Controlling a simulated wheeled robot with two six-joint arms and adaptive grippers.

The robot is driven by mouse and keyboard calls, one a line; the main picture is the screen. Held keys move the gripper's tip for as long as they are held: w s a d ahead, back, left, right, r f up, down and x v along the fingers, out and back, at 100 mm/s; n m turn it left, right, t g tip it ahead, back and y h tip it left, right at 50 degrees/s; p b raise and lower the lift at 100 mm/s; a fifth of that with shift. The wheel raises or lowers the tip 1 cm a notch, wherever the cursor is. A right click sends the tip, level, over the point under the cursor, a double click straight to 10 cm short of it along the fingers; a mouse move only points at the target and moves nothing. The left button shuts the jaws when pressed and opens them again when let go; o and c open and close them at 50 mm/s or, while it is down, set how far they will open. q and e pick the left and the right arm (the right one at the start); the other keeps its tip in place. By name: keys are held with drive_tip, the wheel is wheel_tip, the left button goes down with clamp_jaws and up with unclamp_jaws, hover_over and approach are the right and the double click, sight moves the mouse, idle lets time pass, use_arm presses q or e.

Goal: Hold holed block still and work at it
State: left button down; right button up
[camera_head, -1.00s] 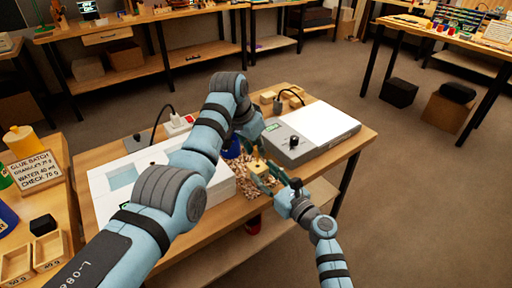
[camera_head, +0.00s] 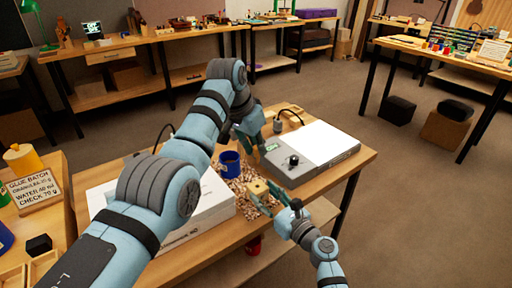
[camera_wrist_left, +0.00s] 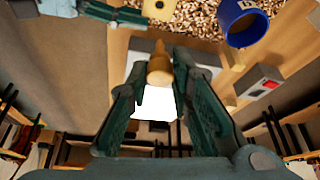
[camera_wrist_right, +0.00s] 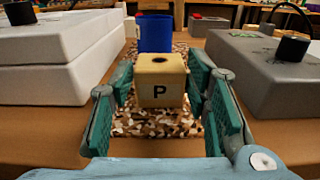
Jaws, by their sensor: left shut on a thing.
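The holed block (camera_head: 258,188) is a pale wooden cube above wood granules. In the right wrist view the block (camera_wrist_right: 160,82) shows a dark hole on top and a letter P on its front. My right gripper (camera_wrist_right: 162,88) has its fingers on either side of the block, with a narrow gap visible at the left; it also shows in the head view (camera_head: 268,195). My left gripper (camera_wrist_left: 158,82) is shut on a tapered wooden peg (camera_wrist_left: 158,66). In the head view my left gripper (camera_head: 255,138) is behind the block, apart from it; the peg cannot be made out there.
A blue cup (camera_head: 229,164) stands behind and left of the block, on the granules (camera_head: 236,181). A white box (camera_head: 208,205) is at the left, and a grey device with a black knob (camera_head: 284,166) at the right. Bare bench top lies in front right.

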drive_tip(key=o, duration=0.3)
drive_tip(key=shift+o, duration=0.2)
